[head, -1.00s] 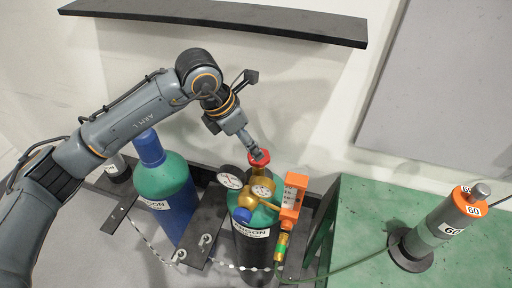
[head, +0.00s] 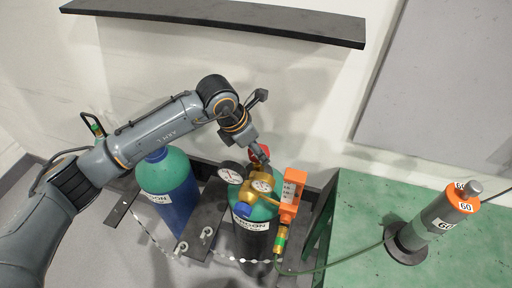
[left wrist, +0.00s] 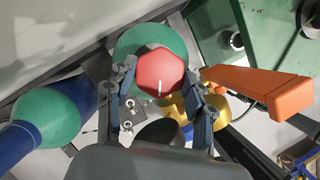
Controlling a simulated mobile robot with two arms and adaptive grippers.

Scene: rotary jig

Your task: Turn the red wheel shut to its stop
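The red wheel (head: 260,150) sits on top of the valve of the green-shouldered argon cylinder (head: 250,236). In the left wrist view the wheel (left wrist: 160,70) is seen face-on, with a white mark pointing toward the bottom of the picture. My left gripper (left wrist: 161,68) has one finger on each side of the wheel, very close to its rim. I cannot tell whether the fingers press on it. In the head view the left gripper (head: 262,157) partly covers the wheel. My right gripper is in neither view.
Brass gauges (head: 262,185) and an orange flow meter (head: 292,191) stand close beside the wheel. A second cylinder (head: 167,190) is at left. A green table (head: 360,210) at right holds a grey-orange cylinder (head: 442,228). A dark shelf (head: 220,22) is on the wall above.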

